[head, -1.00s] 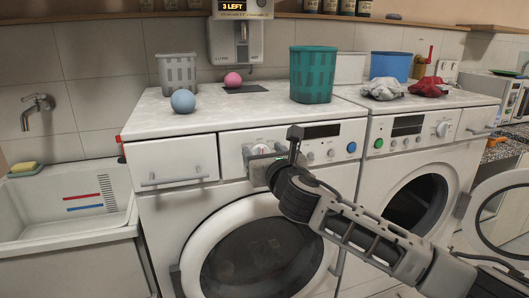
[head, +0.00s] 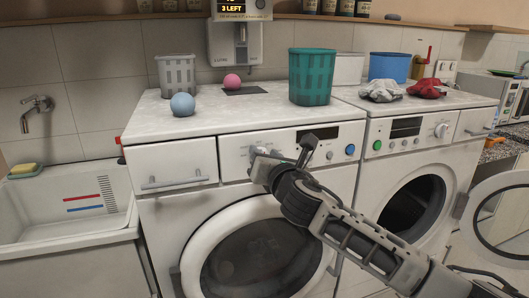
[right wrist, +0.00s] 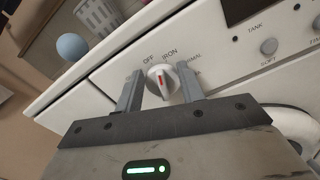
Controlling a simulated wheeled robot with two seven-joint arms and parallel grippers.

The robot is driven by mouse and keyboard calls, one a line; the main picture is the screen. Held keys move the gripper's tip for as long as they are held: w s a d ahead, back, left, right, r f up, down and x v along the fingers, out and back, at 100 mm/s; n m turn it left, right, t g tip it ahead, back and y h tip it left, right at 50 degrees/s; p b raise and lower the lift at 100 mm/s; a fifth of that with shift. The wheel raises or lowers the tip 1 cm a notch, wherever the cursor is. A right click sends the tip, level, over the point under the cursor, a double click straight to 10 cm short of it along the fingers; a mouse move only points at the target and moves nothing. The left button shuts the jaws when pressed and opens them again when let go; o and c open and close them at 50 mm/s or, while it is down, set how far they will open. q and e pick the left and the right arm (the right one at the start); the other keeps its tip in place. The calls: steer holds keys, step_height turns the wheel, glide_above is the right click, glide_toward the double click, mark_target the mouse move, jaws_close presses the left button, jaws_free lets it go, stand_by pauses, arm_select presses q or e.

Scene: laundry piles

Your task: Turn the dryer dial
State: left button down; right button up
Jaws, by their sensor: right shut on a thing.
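The white dial (right wrist: 162,80) with a red mark is on the front panel of the left machine. The labels OFF, IRON and one partly hidden word ending in "MAL" stand around it. The red mark points up, roughly between OFF and IRON. My right gripper (right wrist: 160,92) has a finger on each side of the dial and is shut on it. In the head view my right gripper (head: 256,158) is at the panel and hides the dial. My left gripper is not in view.
A second machine (head: 415,165) with an open round door (head: 503,222) stands at the right. A teal basket (head: 312,78), a grey basket (head: 178,76), a blue ball (head: 182,104) and a pink ball (head: 232,81) are on top. A sink (head: 65,215) is at the left.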

steer(key=m, duration=0.4)
steer(key=f+m+p, duration=0.1)
steer(key=m, duration=0.3)
steer(key=d+m, duration=0.1)
steer(key=m, duration=0.3)
steer(key=shift+w+f, duration=0.2)
stand_by(0.4)
steer(key=o, duration=1)
steer(key=shift+c, duration=0.2)
steer(key=shift+s+d, duration=0.1)
steer(key=v, duration=1.5)
steer(key=shift+s+b, duration=0.3)
steer(key=shift+s, duration=0.05)
steer(key=shift+d, duration=0.1)
